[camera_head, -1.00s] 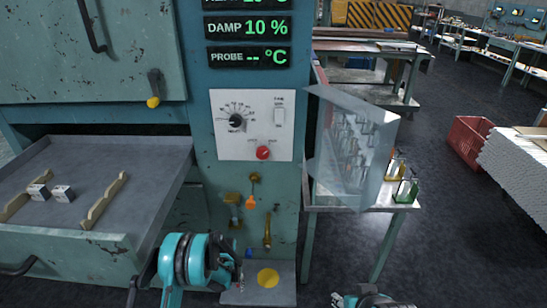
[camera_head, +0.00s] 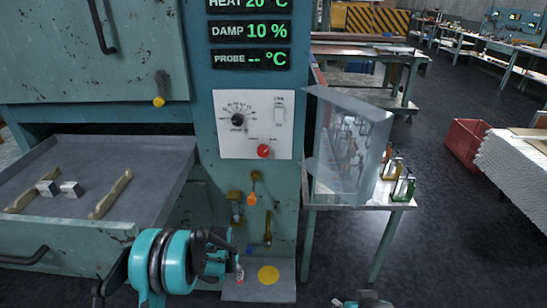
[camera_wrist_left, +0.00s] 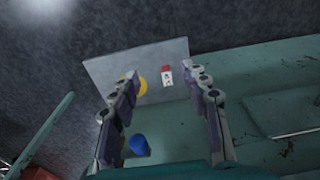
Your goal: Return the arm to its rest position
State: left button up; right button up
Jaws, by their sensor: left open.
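My left gripper (camera_head: 232,252) is in front of the teal cabinet, near a small grey shelf (camera_head: 284,292) with a yellow disc (camera_head: 268,275). In the left wrist view its two fingers (camera_wrist_left: 163,80) are spread apart with nothing held between them. A small red and white tag (camera_wrist_left: 167,76) shows beyond the fingers against the shelf; it also shows beside the gripper in the head view (camera_head: 239,270). Part of my right arm's end (camera_head: 363,300) shows at the bottom edge; its fingers cannot be made out.
An open drawer tray (camera_head: 150,160) with two small blocks and two wooden rails stands left of my left gripper. A dial panel (camera_head: 252,125) is above it. A clear glass panel (camera_head: 345,150) stands by a side table at right. A red crate (camera_head: 466,140) is farther right.

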pick_arm(q)
jog(key=s+r+t, duration=0.1)
jog(key=s+r, duration=0.2)
jog(key=r, duration=0.5)
jog(key=s+a+r+t, duration=0.1)
jog(key=s+r, duration=0.3)
jog(key=r, duration=0.3)
jog(key=s+r+t, duration=0.1)
jog(key=s+r, duration=0.2)
jog(key=r, duration=0.5)
jog(key=s+r+t, duration=0.1)
jog(key=s+r, duration=0.1)
jog(key=s, duration=0.5)
jog(key=s+r+t, duration=0.2)
jog(key=s, duration=0.6)
jog(key=shift+s+a+r, duration=0.2)
jog(key=shift+a+r, duration=0.05)
jog(key=shift+a, duration=0.05)
